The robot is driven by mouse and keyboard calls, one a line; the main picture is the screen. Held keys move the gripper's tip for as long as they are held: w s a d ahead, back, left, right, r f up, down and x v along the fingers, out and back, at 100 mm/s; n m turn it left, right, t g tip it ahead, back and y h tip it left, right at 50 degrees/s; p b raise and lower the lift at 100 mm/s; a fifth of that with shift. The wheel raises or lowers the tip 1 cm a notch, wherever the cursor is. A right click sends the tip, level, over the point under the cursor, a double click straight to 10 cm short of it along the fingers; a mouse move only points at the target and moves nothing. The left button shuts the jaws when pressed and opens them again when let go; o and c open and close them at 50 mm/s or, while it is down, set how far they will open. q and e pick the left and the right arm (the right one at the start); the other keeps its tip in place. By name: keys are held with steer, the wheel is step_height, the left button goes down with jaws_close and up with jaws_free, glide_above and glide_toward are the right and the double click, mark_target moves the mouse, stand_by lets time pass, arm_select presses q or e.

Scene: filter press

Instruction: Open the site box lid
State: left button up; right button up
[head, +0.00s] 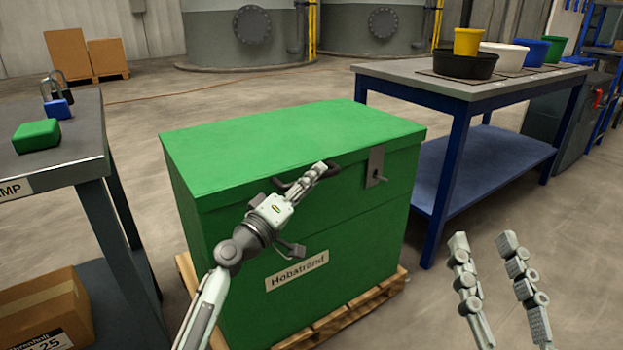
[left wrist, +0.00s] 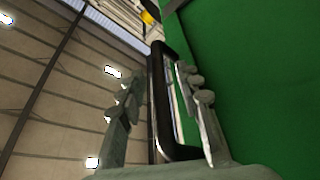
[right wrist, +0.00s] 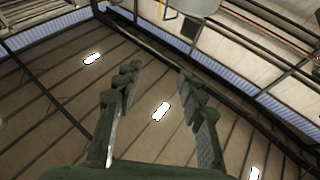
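The green site box (head: 310,260) stands on a pallet, and its green lid (head: 290,145) is down on it. A dark handle (head: 328,172) is on the lid's front edge, with a grey hasp (head: 375,165) to its right. My left gripper (head: 318,172) is at the handle. In the left wrist view the black handle bar (left wrist: 160,100) lies between its two spread fingers (left wrist: 160,95), one finger close to the bar on the box side, the other apart from it. Whether the near finger touches is unclear. My right gripper (head: 490,245) is open and empty, right of the box; it also shows in the right wrist view (right wrist: 155,85).
A grey table (head: 80,150) with a green block (head: 36,135) and a blue padlock (head: 56,108) is at left. A blue-framed bench (head: 430,85) with several tubs stands behind right. Floor at front right is clear.

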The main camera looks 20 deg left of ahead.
arm_select(q)
jaws_close()
steer(key=shift+r, duration=0.1)
stand_by(0.4)
